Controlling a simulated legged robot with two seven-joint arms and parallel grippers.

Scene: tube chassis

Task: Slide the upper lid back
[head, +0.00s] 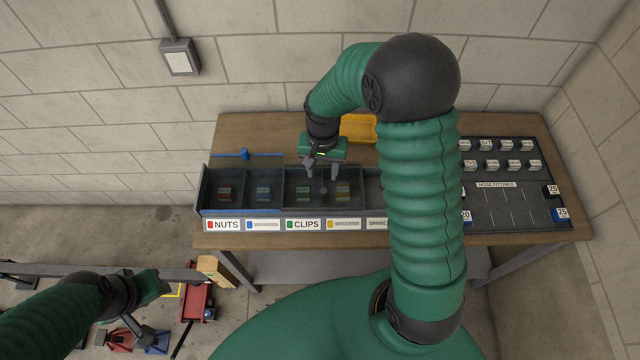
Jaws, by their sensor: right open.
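A long dark organizer box (203,190) stands on the wooden bench, with labelled compartments along its front. A tinted see-through lid (322,203) appears to cover the middle compartments above the CLIPS label, with a small round knob (322,189) on it. A blue-edged strip with a blue knob (245,154) lies along the back left; whether it belongs to a second lid I cannot tell. My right gripper (322,173) is open and empty, pointing down over the middle compartments near the round knob. Contact is unclear. My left gripper (145,325) hangs low at the left, away from the box.
A yellow bin (358,128) stands behind the box. A dark hose-fittings tray (510,200) with small labelled blocks is at the bench's right. My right arm hides the box's right part. A red cart (196,301) and other items lie on the floor at left.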

